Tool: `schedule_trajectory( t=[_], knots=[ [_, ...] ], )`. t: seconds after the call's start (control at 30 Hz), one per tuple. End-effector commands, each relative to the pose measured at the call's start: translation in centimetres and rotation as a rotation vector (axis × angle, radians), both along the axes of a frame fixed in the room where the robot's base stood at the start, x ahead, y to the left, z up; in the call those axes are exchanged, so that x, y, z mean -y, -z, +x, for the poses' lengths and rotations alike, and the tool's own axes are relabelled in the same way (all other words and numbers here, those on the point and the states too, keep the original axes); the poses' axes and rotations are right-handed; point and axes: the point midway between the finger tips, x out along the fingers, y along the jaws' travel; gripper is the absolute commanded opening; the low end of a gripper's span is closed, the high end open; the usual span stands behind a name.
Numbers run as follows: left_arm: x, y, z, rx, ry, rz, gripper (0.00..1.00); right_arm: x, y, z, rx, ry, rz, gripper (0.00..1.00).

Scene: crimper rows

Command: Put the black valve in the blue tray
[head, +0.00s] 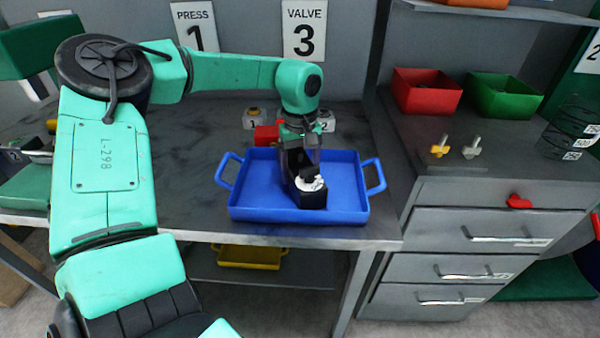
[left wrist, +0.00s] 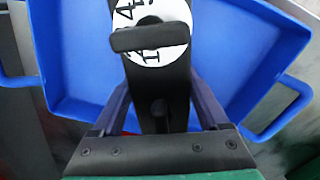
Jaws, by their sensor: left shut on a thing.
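The black valve (head: 312,199) has a white numbered dial and a black handle on top. In the head view it is within the outline of the blue tray (head: 348,209), near the middle. I cannot tell whether it touches the tray floor. My left gripper (head: 301,165) is above the valve and shut on it. In the left wrist view the valve (left wrist: 148,90) lies between the two fingers, with the blue tray (left wrist: 75,70) behind it. Parts of the valve are hidden by the gripper. My right gripper is not in view.
A red thing (head: 266,136) and numbered grey blocks (head: 254,119) stand behind the tray. To the right are a red bin (head: 427,92), a green bin (head: 504,95) and small yellow and grey pieces on a drawer cabinet (head: 470,190). The bench left of the tray is mostly clear.

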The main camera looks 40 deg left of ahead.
Motion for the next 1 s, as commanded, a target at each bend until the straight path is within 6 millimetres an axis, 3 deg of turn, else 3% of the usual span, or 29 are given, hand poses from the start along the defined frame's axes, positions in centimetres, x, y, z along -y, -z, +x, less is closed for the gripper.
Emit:
schedule_trajectory(
  t=[0.1, 0.37, 0.4, 0.47, 0.77, 0.87, 1.0],
  knots=[
    [0.1, 1.0, 0.1, 0.003, 0.0, -0.002, 0.0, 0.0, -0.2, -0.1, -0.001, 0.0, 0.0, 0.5],
    [0.0, 1.2, 0.1, 0.004, 0.0, -0.001, 0.0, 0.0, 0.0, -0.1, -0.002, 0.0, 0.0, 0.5],
    [0.0, 1.5, 0.0, 0.001, 0.0, -0.001, 0.81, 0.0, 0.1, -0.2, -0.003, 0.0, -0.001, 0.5],
    [0.0, 1.4, 0.0, 0.001, 0.0, -0.001, 1.0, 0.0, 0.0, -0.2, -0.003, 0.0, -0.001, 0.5],
    [0.0, 0.9, 0.0, 0.002, -0.001, 0.0, 1.0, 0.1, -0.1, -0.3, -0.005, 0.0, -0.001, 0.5],
    [0.0, -0.7, 0.1, 0.005, -0.001, 0.001, 1.0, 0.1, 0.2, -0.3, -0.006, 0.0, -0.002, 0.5],
    [0.0, -4.4, 0.1, 0.006, -0.001, 0.002, 1.0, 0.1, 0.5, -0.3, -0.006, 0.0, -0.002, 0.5]
  ],
)
